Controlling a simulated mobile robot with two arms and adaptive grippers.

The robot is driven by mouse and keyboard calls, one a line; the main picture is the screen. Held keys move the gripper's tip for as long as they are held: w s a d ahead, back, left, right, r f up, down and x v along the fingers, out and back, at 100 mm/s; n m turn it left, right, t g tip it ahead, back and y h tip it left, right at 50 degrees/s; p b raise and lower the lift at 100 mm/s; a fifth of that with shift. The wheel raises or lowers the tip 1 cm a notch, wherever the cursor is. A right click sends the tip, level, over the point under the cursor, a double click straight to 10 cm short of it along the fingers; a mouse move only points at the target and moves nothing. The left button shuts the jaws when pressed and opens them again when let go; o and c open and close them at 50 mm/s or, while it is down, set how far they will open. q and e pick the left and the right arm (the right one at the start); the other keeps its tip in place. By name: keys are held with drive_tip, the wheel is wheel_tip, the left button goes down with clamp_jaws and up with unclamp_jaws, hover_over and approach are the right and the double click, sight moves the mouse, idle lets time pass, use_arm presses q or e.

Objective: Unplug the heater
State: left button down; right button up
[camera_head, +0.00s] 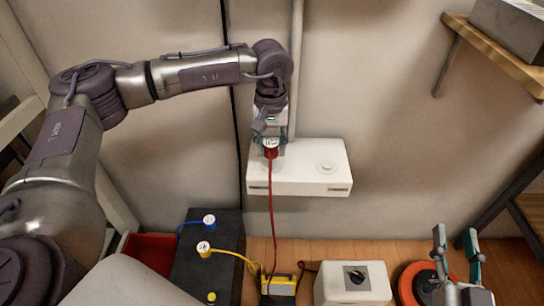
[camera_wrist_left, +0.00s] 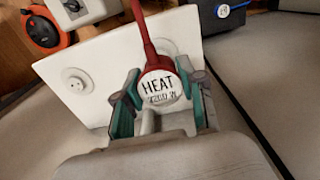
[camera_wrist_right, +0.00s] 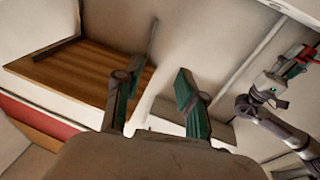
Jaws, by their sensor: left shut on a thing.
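The heater plug, with a red body and a round white label reading HEAT (camera_wrist_left: 160,88), is between the fingers of my left gripper (camera_wrist_left: 158,100). My left gripper is shut on it, and the plug also shows in the head view (camera_head: 271,147). The plug is at the left part of the white wall outlet box (camera_head: 300,182); whether its pins are in the socket is hidden. The red cord (camera_head: 272,215) hangs down from it. The box's right socket (camera_head: 326,167) is empty. My right gripper (camera_head: 456,240) is open and empty at the lower right, away from the box.
A blue plug (camera_head: 209,220) and a yellow plug (camera_head: 204,248) lie on a dark box (camera_head: 188,270). A white box with a black knob (camera_head: 356,276) and an orange cable reel (camera_head: 408,285) stand on the floor. A wooden shelf (camera_head: 497,50) is at the upper right.

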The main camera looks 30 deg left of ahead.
use_arm(q)
drive_tip(key=shift+r+p, duration=0.35)
drive_tip(key=shift+r, duration=0.15)
drive_tip(key=shift+r+p, duration=0.5)
drive_tip(key=shift+r, duration=0.15)
use_arm(e)
wheel_tip(320, 180, down, 7)
drive_tip(key=s+d+g+h, duration=0.1)
drive_tip(key=g, duration=0.3)
drive_tip(key=shift+d+g+h, duration=0.2)
drive_tip(key=shift+g+h, duration=0.2)
